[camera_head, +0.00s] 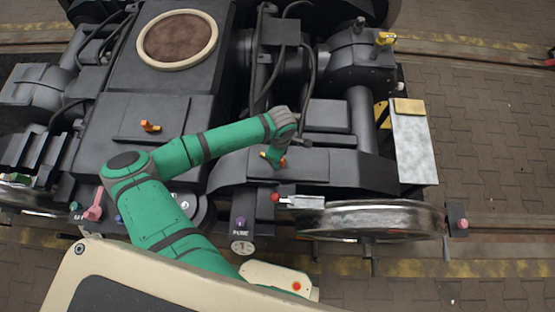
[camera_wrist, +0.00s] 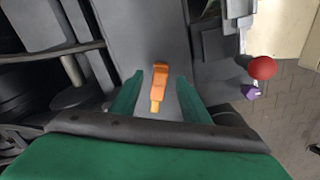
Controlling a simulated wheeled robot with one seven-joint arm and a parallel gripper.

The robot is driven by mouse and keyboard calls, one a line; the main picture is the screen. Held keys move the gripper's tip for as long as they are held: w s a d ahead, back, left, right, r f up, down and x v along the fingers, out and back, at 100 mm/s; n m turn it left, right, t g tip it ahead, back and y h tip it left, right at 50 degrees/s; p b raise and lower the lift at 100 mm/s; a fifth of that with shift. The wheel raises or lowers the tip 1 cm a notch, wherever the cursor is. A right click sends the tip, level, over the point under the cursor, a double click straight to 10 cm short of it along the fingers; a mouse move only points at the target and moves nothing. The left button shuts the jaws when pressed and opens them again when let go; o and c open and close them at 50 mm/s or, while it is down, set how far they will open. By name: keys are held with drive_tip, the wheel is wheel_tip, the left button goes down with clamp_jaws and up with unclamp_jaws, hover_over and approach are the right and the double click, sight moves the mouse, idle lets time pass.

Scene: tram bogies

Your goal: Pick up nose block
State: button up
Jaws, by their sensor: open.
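An orange piece (camera_wrist: 159,78) with a yellowish end lies on a dark grey surface of the bogie in the wrist view; it may be the nose block, but I cannot tell for sure. My gripper (camera_wrist: 161,80) is open, with one green finger on each side of the piece and a gap on both sides. In the head view my gripper (camera_head: 273,156) points down over the dark deck, and the orange piece (camera_head: 282,163) shows partly behind the fingers. Whether the fingertips are level with it is unclear.
Another orange piece (camera_head: 150,126) lies on the housing to the left, and a yellow-orange fitting (camera_head: 385,39) sits at the back right. A red knob (camera_head: 275,197) stands near the front edge above the wheel (camera_head: 370,219). Cables run behind my gripper.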

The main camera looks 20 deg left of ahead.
drive_tip(key=shift+f, duration=1.15)
clamp_jaws()
drive_tip(key=shift+r, duration=0.15)
